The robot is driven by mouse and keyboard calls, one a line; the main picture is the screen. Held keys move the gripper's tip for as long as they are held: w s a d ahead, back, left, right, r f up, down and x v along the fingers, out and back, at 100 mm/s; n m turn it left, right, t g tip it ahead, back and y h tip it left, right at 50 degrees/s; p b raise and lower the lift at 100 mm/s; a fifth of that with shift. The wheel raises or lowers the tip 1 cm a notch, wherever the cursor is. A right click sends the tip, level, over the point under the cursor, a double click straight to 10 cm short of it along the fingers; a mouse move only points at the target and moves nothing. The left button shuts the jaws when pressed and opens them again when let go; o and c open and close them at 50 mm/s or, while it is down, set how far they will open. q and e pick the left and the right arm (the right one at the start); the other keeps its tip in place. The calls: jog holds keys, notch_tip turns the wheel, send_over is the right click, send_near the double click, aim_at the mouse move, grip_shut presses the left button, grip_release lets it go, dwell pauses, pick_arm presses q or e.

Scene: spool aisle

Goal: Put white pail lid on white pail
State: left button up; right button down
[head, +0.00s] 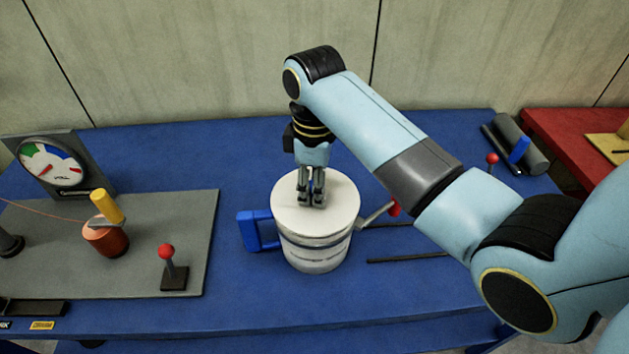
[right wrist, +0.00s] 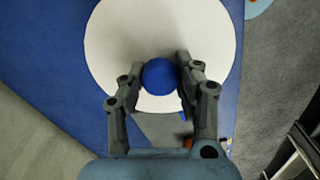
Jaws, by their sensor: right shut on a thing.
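The white pail (head: 318,262) stands upright on the blue table. The white pail lid (head: 342,203) is level over the pail's top and hides its opening. I cannot tell whether the lid is fully seated or just above the rim. My right gripper (head: 311,200) points straight down at the lid's middle. In the right wrist view the lid (right wrist: 112,50) is a white disc, and its blue ball knob (right wrist: 160,76) is between my right fingers. The knob is hidden by the fingers in the head view. My left gripper is in no view.
A blue handle-like piece (head: 248,234) is at the pail's left, and a red-tipped lever (head: 394,208) at its right. Dark rods (head: 408,258) lie right of the pail. A grey board (head: 205,235) with a gauge (head: 50,164) and a copper spool (head: 105,240) is at the left.

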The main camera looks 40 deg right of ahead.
dwell(0.4)
jog(key=shift+f, duration=0.55)
jog(key=c, duration=0.9)
grip_release()
jog(key=shift+o, duration=0.2)
jog(key=shift+r, duration=0.2)
notch_tip(320, 180, up, 7)
jog(key=shift+r, duration=0.1)
jog(key=shift+s, duration=0.15)
